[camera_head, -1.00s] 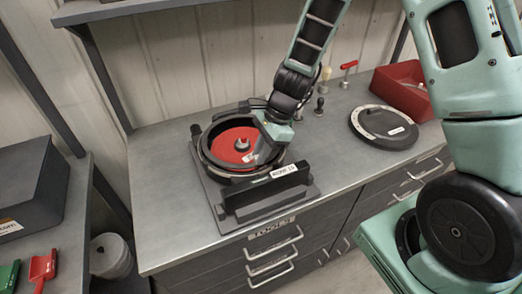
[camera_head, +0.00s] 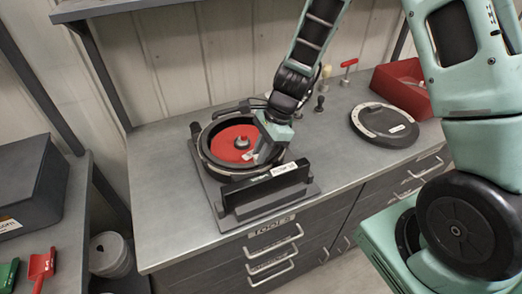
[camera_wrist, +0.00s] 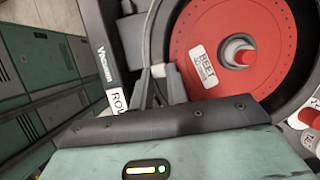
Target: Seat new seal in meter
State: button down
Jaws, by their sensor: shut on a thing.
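The meter (camera_head: 207,168) is a round black housing on a grey base, holding a red disc (camera_head: 230,145) with a pale central hub. In the wrist view the disc (camera_wrist: 262,30) carries a label reading BEET. My gripper (camera_head: 262,158) is low over the meter's front right rim. In the wrist view its grey fingertips (camera_wrist: 161,75) are close together at the housing's edge beside the disc. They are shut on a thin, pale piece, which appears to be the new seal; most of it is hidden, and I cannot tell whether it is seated.
A dark bar with a white label (camera_head: 284,168) stands in front of the meter. A round dark lid (camera_head: 372,122) lies to the right on the bench. A red bin (camera_head: 400,88), a red-handled tool (camera_head: 348,66) and small tools stand behind. Bench left of the meter is clear.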

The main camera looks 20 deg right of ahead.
jog(key=shift+d+f+b, duration=0.1)
jog(key=shift+f+b, duration=0.65)
jog(key=shift+f, duration=0.45)
dwell(1.7)
jog(key=c, duration=1.3)
grip_release()
jog(key=shift+s, duration=0.1)
jog(key=shift+s+f, duration=0.1)
jog(key=shift+c, duration=0.5)
jog(key=shift+o, duration=0.2)
notch_tip(320, 180, up, 10)
jog(key=p, duration=0.9)
jog(key=shift+w, duration=0.2)
